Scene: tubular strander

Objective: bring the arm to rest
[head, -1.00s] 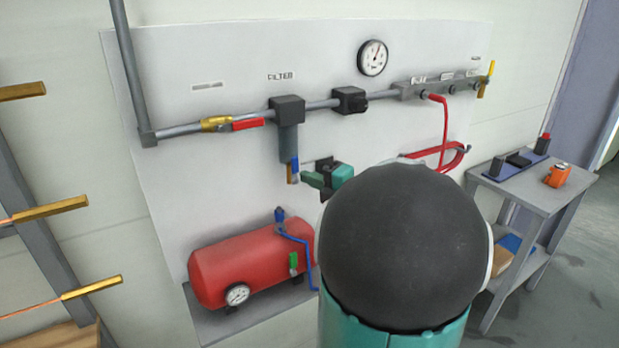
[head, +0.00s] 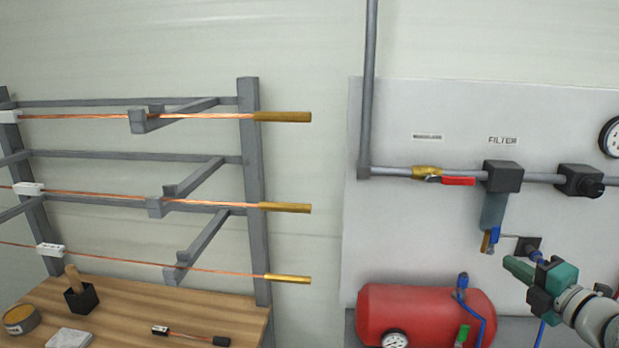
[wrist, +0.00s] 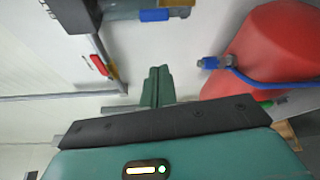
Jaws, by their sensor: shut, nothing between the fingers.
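My gripper (head: 514,266) is at the right of the head view, teal with a dark body, its fingers pointing left. It is in front of the white panel, just right of and below the filter's lower end in the picture. In the wrist view its green fingers (wrist: 157,85) are together with nothing between them. My arm's pale wrist links run off the lower right edge. The filter (head: 494,208) hangs from the grey pipe, with a blue and a brass part at its bottom. I cannot tell the exact gap between gripper and panel.
A red tank (head: 425,311) with a gauge stands below the filter; it also shows in the wrist view (wrist: 268,60). A red-handled valve (head: 457,181) sits on the pipe. At left, a rack (head: 251,190) holds copper rods above a wooden bench (head: 120,300). The wall between rack and panel is clear.

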